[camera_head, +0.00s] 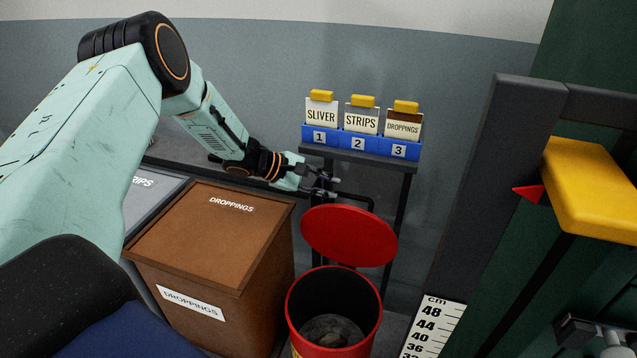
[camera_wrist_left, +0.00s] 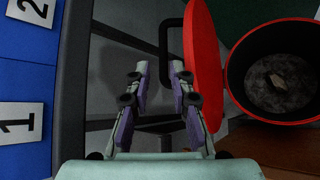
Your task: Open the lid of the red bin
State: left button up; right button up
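The red bin (camera_head: 293,312) stands on the floor near the bottom middle of the head view. Its round red lid (camera_head: 348,236) is raised at the back, and the bin's mouth is open. Grey matter lies inside. My left gripper (camera_head: 328,184) is behind and above the lid's upper left edge, with its fingers apart and nothing between them. In the left wrist view, the lid (camera_wrist_left: 205,45) shows nearly edge-on just right of my left gripper (camera_wrist_left: 161,75); I cannot tell if they touch. The bin (camera_wrist_left: 236,70) is beyond it.
A brown droppings box (camera_head: 200,235) stands left of the bin. Behind is a stand with blue numbered holders (camera_head: 358,143) carrying cards. A dark post (camera_head: 470,180), a yellow block (camera_head: 595,190) and a centimetre scale (camera_head: 432,328) are at the right.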

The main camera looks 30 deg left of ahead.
pick_arm(q)
jog(key=shift+v, duration=1.25)
jog(key=shift+s, duration=0.1)
